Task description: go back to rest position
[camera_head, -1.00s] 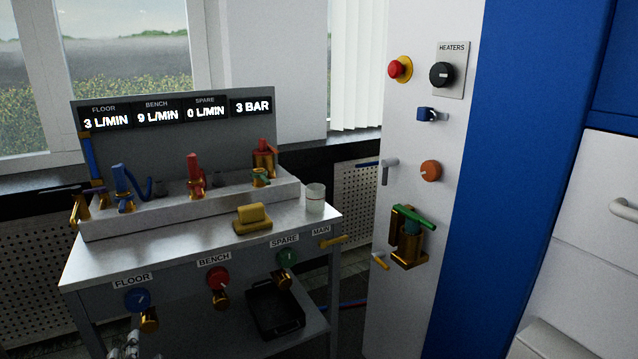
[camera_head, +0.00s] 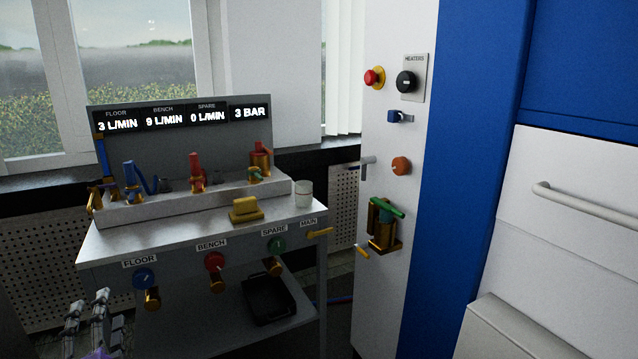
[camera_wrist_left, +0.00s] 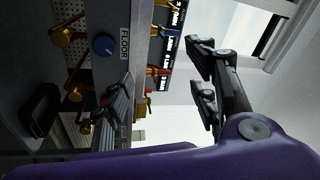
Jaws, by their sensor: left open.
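My left gripper (camera_head: 95,330) shows at the bottom left corner of the head view, its grey fingers pointing up in front of the bench. In the left wrist view the same gripper (camera_wrist_left: 163,85) has its dark fingers spread wide with nothing between them. The bench's FLOOR panel shows beyond the fingers there. The gripper is apart from the blue FLOOR knob (camera_head: 144,279), which also shows in the left wrist view (camera_wrist_left: 104,44). My right gripper is not in view.
The metal bench (camera_head: 190,240) carries taps, a yellow block (camera_head: 245,210) and a white jar (camera_head: 303,193). A black tray (camera_head: 269,299) lies on its lower shelf. To the right stands a white panel (camera_head: 385,290) with knobs and a green-handled valve (camera_head: 384,222), beside a blue cabinet (camera_head: 465,150).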

